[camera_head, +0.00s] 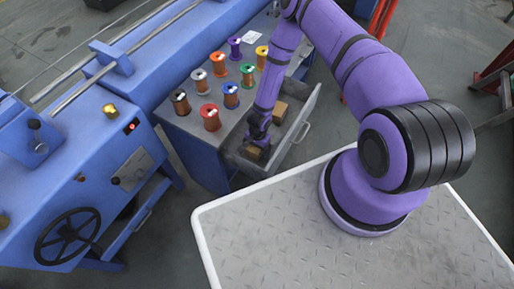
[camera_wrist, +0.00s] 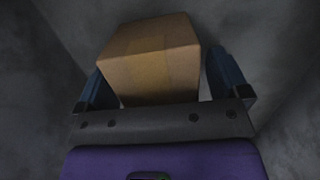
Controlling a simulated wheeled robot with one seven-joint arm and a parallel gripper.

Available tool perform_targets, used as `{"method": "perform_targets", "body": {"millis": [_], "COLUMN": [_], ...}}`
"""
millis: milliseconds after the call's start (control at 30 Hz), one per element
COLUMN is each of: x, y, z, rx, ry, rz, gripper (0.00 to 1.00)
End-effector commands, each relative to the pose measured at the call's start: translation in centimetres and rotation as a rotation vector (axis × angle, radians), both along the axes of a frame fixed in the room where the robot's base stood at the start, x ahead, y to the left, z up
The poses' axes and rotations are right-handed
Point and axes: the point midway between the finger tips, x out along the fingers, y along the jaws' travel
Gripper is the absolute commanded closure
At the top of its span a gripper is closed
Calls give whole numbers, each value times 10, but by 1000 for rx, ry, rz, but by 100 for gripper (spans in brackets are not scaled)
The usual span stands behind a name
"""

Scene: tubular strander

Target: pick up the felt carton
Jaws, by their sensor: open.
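A small brown carton (camera_head: 254,152) lies inside the open drawer, at its near end. It shows large in the wrist view (camera_wrist: 150,60), between my gripper's two blue fingers. Its label or markings are not visible. My gripper (camera_wrist: 165,85) is open with one finger on each side of this carton; I cannot tell whether the left finger touches it. In the head view my gripper (camera_head: 258,137) reaches down into the drawer, and partly hides the carton. A second brown carton (camera_head: 279,112) lies farther back in the same drawer. I cannot tell which carton is the felt one.
The drawer (camera_head: 300,133) is pulled out, with grey walls around the cartons. Several coloured spools, including a red one (camera_head: 210,117), stand on the cabinet top left of my arm. A blue machine with a handwheel (camera_head: 67,238) is at left.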

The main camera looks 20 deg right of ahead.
Motion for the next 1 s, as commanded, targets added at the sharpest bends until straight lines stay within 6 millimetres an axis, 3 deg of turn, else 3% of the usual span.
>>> {"method": "perform_targets", "body": {"millis": [300,567,1000], "x": [0,0,0], "y": [0,0,0], "z": [-1,-1,6], "rx": [0,1,2], "ry": [0,1,1], "rz": [-1,-1,-4], "gripper": [6,62,62]}}
